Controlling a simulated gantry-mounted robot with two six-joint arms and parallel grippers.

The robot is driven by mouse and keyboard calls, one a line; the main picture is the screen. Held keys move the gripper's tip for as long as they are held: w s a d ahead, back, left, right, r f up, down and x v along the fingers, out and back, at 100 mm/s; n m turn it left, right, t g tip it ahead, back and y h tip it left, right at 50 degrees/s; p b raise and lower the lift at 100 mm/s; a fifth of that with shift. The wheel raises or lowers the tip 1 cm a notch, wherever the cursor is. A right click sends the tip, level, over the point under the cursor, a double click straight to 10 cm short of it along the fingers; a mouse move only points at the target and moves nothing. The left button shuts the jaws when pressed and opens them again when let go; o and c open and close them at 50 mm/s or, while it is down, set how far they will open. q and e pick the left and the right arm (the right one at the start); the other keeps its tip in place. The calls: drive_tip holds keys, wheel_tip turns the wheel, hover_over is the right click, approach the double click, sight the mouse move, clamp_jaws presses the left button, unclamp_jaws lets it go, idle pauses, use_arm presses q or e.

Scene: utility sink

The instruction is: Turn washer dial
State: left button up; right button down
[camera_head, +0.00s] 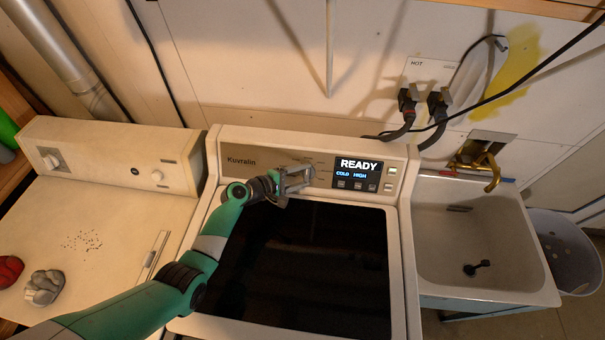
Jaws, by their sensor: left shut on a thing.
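The washer (403,262) stands in the middle, with a dark glass lid and a raised control panel (262,143) marked Kuvralin. Its display (359,172) reads READY, COLD and HIGH. My left gripper (308,178) is at the panel, just left of the display, its fingers closed around the place of the dial. The dial is mostly hidden between the fingers. My left arm crosses the lid from the lower left. My right gripper is not in view.
A beige dryer (110,215) stands at left with a red item (9,270) and a grey item (44,287) on top. A utility sink (480,240) with a brass faucet (487,172) is at right, beside a white basket (566,250). Hoses (437,108) hang behind the washer.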

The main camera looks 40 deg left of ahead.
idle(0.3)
use_arm(q)
drive_tip(key=o, duration=1.4)
drive_tip(key=shift+c, duration=0.2)
drive_tip(key=shift+r, duration=0.1)
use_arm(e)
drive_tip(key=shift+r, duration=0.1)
